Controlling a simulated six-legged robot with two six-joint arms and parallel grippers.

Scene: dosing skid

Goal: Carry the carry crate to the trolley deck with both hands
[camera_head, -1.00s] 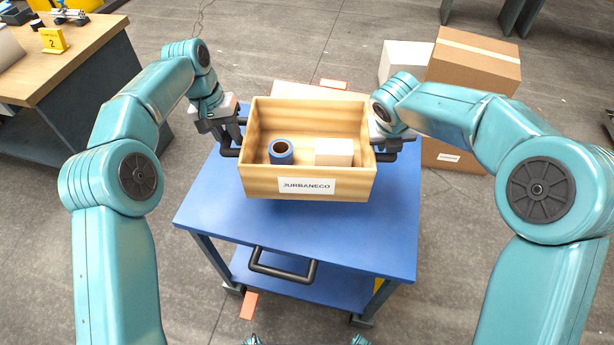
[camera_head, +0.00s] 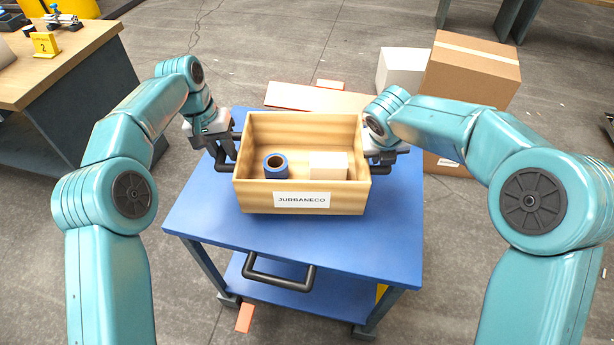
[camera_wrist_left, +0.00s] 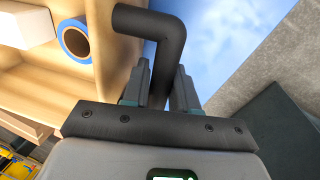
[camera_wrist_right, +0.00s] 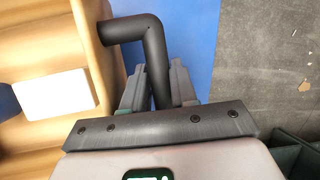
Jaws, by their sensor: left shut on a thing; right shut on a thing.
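The carry crate (camera_head: 302,202) is a light wooden open box with a "JURBANECO" label, held between my two arms over the blue trolley deck (camera_head: 385,235). I cannot tell whether its bottom touches the deck. Inside are a blue tape roll (camera_head: 275,166) and a white box (camera_head: 328,166). My left gripper (camera_head: 226,160) is shut on the crate's black left handle, seen in the left wrist view (camera_wrist_left: 165,40). My right gripper (camera_head: 377,160) is shut on the right handle, seen in the right wrist view (camera_wrist_right: 153,50). The crate looks about level.
The trolley has a black push handle (camera_head: 278,275) at its near side. A wooden workbench (camera_head: 60,65) with a yellow "2" sign (camera_head: 45,44) stands at the left. Cardboard (camera_head: 472,70) and white boxes (camera_head: 404,68) stand behind right. Bare deck shows in front of the crate.

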